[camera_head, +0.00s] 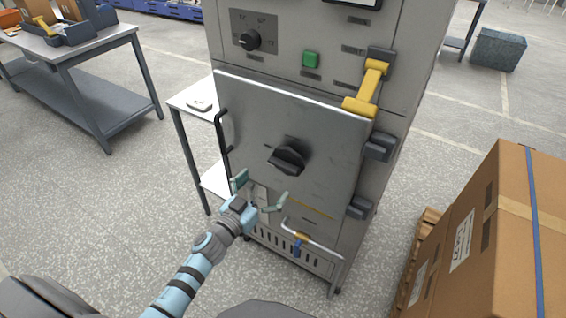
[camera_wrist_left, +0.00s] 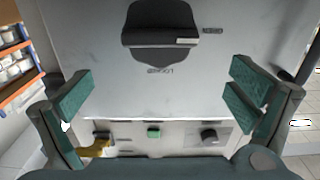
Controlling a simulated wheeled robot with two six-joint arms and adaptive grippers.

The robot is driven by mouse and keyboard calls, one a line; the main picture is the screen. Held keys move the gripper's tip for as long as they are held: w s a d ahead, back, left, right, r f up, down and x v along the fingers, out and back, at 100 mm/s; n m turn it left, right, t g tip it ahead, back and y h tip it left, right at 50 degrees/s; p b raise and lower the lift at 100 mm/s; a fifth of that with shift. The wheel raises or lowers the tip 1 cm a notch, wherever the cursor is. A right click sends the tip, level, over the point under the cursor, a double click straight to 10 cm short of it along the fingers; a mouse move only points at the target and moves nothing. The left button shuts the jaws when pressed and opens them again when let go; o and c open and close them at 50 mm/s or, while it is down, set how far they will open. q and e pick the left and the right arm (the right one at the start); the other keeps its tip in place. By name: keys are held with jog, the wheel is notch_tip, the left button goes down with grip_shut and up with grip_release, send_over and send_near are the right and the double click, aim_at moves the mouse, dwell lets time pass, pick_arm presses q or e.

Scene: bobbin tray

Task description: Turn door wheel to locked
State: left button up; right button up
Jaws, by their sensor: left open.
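The door wheel (camera_head: 289,159) is a dark, thick knob in the middle of the grey cabinet door (camera_head: 325,125). It also shows at the top of the left wrist view (camera_wrist_left: 160,25), where it is partly cut off, with a pale mark on its bar. Upside-down lettering that seems to read "LOCKED" (camera_wrist_left: 160,71) is on the door beside it, with another small label (camera_wrist_left: 212,30) to its right. My left gripper (camera_head: 262,190) is open and empty, below the wheel in the head view. Its green-padded fingers are spread wide in the wrist view (camera_wrist_left: 160,92), apart from the wheel.
A yellow latch handle (camera_head: 367,90) is at the door's upper right, a black bar handle (camera_head: 222,135) at its left edge. A blue-handled pipe valve (camera_head: 297,246) is low on the cabinet. A cardboard box (camera_head: 480,235) stands at right.

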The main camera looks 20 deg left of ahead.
aim_at(281, 168)
pick_arm(q)
jog(key=w, duration=0.3)
jog(key=w+d+b, duration=0.1)
jog(key=w, duration=0.4)
jog(key=shift+w+d+f+b, duration=0.25)
jog(key=shift+w+b, duration=0.1)
jog(key=shift+b, duration=0.05)
jog(key=shift+w+d+r, duration=0.1)
jog(key=shift+w, duration=0.35)
jog(key=shift+c, duration=0.6)
jog(key=c, duration=0.9)
